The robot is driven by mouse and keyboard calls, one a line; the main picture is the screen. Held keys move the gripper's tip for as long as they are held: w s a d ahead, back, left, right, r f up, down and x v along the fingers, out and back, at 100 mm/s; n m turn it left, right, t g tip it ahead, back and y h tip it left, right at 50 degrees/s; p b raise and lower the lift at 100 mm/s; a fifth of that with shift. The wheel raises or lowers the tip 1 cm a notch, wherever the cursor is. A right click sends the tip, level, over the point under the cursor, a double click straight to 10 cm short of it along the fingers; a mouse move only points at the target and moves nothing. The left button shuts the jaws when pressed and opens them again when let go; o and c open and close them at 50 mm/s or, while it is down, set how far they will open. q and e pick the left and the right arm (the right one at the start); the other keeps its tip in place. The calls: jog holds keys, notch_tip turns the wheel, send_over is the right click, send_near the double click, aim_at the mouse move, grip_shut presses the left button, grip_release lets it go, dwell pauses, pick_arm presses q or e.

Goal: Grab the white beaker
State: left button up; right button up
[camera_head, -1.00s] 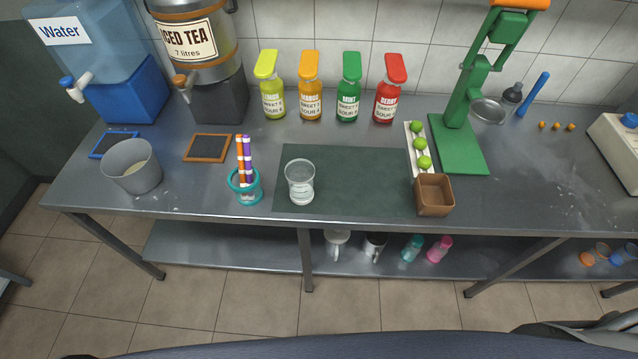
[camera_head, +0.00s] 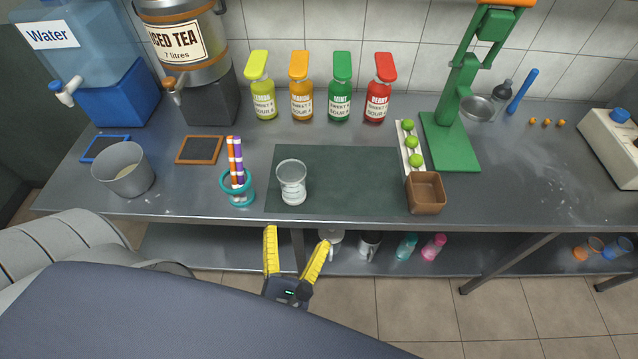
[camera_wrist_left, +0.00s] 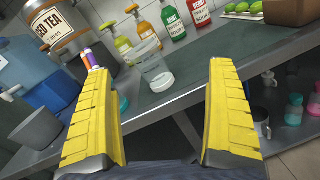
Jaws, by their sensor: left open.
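The beaker (camera_head: 292,183) is clear with whitish markings and stands upright on the dark green mat (camera_head: 345,195), near its left end. In the left wrist view the beaker (camera_wrist_left: 157,68) shows between the fingers, further off. My left gripper (camera_head: 294,243) has yellow fingers, open and empty, in front of the table's front edge and below the beaker in the picture. Its fingers also frame the left wrist view (camera_wrist_left: 165,85). It does not touch the beaker. My right gripper is not in view.
A teal holder (camera_head: 240,196) with striped straws stands just left of the beaker. A brown box (camera_head: 426,194) sits at the mat's right end. Several coloured bottles (camera_head: 302,98) stand behind. Cups are on the shelf below. The mat's middle is clear.

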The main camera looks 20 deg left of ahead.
pick_arm(q)
jog(key=a+n+g+y, duration=0.1)
jog(key=a+n+y, duration=0.1)
jog(key=n, duration=0.3)
send_near(293, 164)
jog(key=shift+n+g, duration=0.3)
jog(key=shift+n, duration=0.1)
jog(key=x, duration=0.6)
jog(key=shift+w+a+r, duration=0.1)
jog(key=shift+w+r, duration=0.2)
jog(key=shift+r, duration=0.05)
jog(key=shift+c, duration=0.5)
jog(key=c, duration=1.3)
